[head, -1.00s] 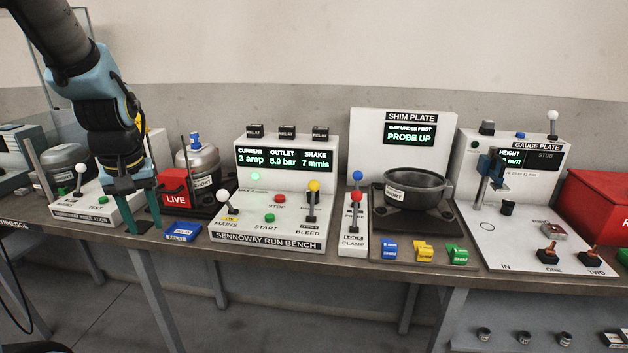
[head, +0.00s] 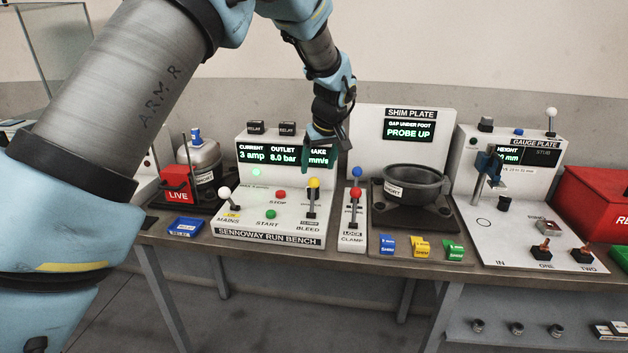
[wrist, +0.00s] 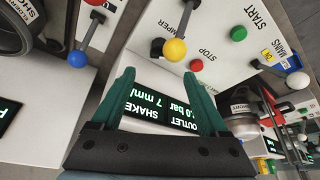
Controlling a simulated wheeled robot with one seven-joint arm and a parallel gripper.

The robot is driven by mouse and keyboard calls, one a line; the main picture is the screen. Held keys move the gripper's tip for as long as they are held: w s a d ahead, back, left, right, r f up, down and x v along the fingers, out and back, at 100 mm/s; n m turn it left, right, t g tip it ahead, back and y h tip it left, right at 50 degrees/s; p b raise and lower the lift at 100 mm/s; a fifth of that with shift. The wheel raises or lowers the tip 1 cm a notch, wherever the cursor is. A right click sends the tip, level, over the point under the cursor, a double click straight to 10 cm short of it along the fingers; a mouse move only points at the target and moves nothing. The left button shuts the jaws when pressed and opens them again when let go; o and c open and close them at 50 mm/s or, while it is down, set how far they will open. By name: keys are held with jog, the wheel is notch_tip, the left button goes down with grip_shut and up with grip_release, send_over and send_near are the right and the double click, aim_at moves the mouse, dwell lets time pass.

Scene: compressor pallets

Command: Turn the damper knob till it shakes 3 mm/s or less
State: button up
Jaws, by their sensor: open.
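The Sennoway run bench (head: 266,238) stands in the middle. Its display (head: 267,155) shows 3 amp and 8.0 bar in the head view, where my gripper covers the shake number. The wrist view shows this display (wrist: 155,108) upside down, reading SHAKE 7 mm. My gripper (head: 325,148) is open and empty, in front of the display's right end; its fingers also frame the display in the wrist view (wrist: 156,75). A partly cut-off damper label (wrist: 186,20) lies near a dark round part (wrist: 157,47) beside the yellow ball (wrist: 175,50). I cannot tell whether that part is the damper knob.
The yellow-topped bleed lever (head: 313,198), red stop button (head: 281,195), green start button (head: 271,214) and mains lever (head: 226,199) stand on the bench. The blue-topped and red-topped clamp levers (head: 356,182) are just right. A shim plate pot (head: 415,181) stands farther right.

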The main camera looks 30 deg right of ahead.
jog(key=p+x, duration=0.2)
jog(key=x, duration=0.6)
grip_shut()
dwell(0.5)
